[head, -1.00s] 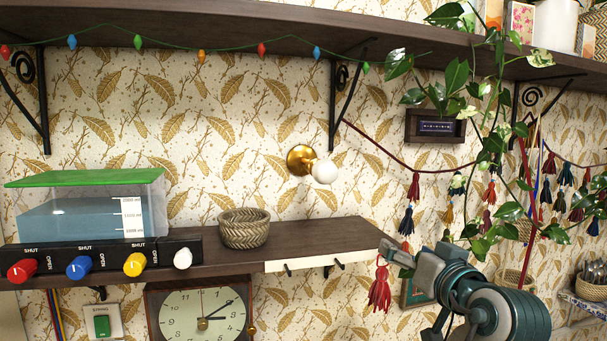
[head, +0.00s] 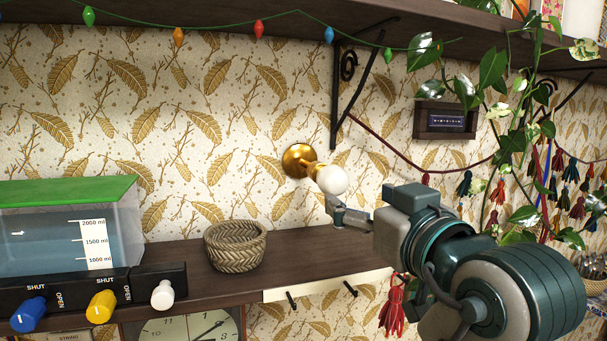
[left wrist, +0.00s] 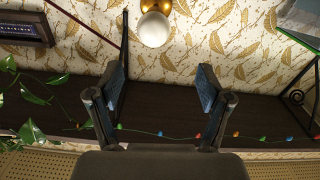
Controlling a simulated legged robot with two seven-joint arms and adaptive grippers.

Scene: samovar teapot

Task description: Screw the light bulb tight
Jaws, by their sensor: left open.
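The white light bulb (head: 331,180) sits in a brass wall socket (head: 299,160) on the patterned wall, above the wooden shelf. My left gripper (head: 337,206) is just below and to the right of the bulb in the head view, with its arm bulky at the right. In the left wrist view the bulb (left wrist: 153,29) is at the top, ahead of the left gripper's (left wrist: 161,76) two spread fingers. The gap between the fingers is empty. How far the bulb screws into the socket is hard to tell. My right gripper does not show.
A woven basket (head: 235,246) stands on the shelf (head: 205,287) below the bulb. A water tank with a green lid (head: 65,192) and coloured knobs is at the left. A black bracket (head: 339,95), hanging plant (head: 490,75) and tassel garland are at the right.

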